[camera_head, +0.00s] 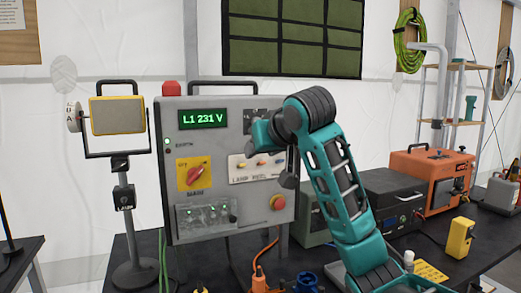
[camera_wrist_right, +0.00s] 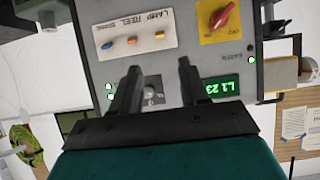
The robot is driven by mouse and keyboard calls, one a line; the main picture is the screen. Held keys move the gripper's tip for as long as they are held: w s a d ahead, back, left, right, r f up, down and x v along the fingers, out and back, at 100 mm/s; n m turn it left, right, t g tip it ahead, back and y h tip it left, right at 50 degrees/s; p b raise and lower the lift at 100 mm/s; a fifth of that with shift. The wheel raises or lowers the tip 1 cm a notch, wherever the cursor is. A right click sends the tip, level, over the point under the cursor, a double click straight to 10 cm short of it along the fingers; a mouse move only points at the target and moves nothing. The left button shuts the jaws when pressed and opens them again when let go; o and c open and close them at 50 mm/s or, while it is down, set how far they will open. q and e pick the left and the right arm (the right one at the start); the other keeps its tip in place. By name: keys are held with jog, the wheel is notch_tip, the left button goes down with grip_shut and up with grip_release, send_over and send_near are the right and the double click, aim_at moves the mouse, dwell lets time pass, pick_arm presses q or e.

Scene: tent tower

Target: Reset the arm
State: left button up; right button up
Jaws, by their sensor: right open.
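My right arm (camera_head: 335,185), teal and dark grey, reaches up from the bottom right and bends at the top towards the grey control panel (camera_head: 230,195). In the right wrist view my right gripper (camera_wrist_right: 158,80) is open, its two dark fingers apart with nothing held. A small toggle or knob (camera_wrist_right: 152,93) on the panel shows between the fingers; I cannot tell whether they touch the panel. In the head view the wrist covers the panel's upper right, and the fingers are hard to make out. My left gripper is in neither view.
The panel carries a green display (camera_head: 204,118) reading "L1 231 V", a red rotary switch (camera_head: 193,175) on yellow, a lamp reel plate (camera_head: 250,167) and a red stop button (camera_head: 277,202). A lamp (camera_head: 117,115) stands left. An orange case (camera_head: 432,175) sits right.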

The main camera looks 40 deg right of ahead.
jog(key=s+a+f+n+g+y, duration=0.1)
jog(key=s+a+f, duration=0.15)
jog(key=f, duration=0.55)
jog(key=s+a+f+n+g, duration=0.1)
jog(key=s+a+f, duration=0.15)
jog(key=f, duration=0.65)
jog(key=s+a+f+n+g+y, duration=0.15)
jog(key=a+f, duration=0.25)
jog(key=f, duration=0.4)
jog(key=s+a+f+n+g, duration=0.15)
jog(key=s+a+f, duration=0.25)
jog(key=s+f, duration=0.6)
jog(key=s+a+f+g, duration=0.35)
jog(key=s+f, duration=0.35)
jog(key=s, duration=0.6)
jog(key=w+a+f+t+y, duration=0.2)
jog(key=w+f+t, duration=0.5)
jog(key=f, duration=0.1)
jog(key=shift+w+a+f, duration=0.2)
jog(key=shift+a, duration=0.2)
